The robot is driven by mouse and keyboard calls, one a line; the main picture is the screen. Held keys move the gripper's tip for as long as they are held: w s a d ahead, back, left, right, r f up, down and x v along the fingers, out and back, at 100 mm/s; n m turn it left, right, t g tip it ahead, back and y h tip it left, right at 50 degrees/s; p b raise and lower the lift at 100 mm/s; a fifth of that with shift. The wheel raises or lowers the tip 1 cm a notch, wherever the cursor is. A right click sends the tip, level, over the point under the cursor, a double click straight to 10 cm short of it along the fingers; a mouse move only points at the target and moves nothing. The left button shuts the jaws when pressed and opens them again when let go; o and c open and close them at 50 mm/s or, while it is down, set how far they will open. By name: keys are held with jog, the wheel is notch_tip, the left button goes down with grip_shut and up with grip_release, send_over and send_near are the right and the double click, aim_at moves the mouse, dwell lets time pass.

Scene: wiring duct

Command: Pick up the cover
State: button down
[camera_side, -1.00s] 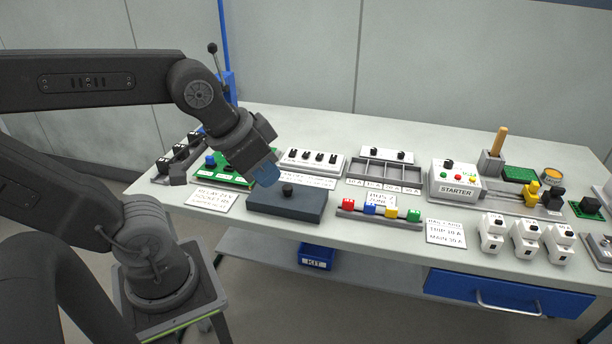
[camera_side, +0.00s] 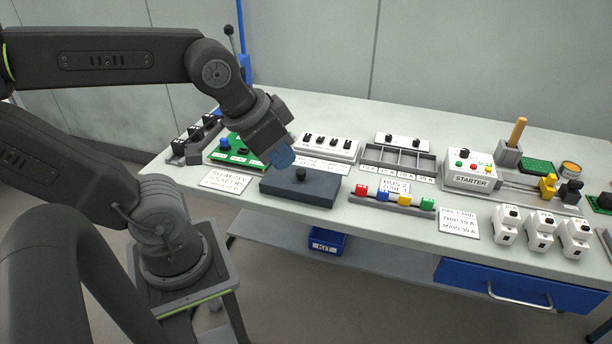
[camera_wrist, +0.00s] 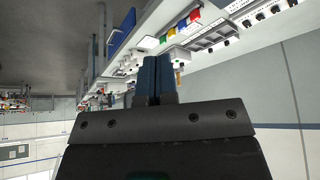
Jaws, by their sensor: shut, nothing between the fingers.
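The cover is probably the dark slate-blue flat block (camera_side: 318,191) with a round black knob (camera_side: 301,174) on top, lying near the bench's front edge in the side view. My gripper (camera_side: 284,160) has blue fingers and is above and just left of the knob, tilted and apart from it. In the wrist view my gripper (camera_wrist: 157,62) has its two blue fingers pressed together with nothing between them. I cannot make out the cover in the wrist view.
A row of coloured blocks (camera_side: 392,198) lies right of the cover. A white label card (camera_side: 226,181) lies to its left. A green board (camera_side: 236,150) and a white switch strip (camera_side: 327,147) stand behind. A grey divided tray (camera_side: 398,160) and starter box (camera_side: 468,170) are farther right.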

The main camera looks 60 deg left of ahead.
jog(key=c, duration=1.8)
grip_release()
jog(key=o, duration=1)
jog(key=n+g, duration=0.6)
jog(key=n, duration=0.7)
send_over(301, 171)
notch_tip(301, 171, down, 8)
notch_tip(301, 171, down, 8)
jog(key=shift+r, duration=0.1)
jog(key=shift+f, duration=2.8)
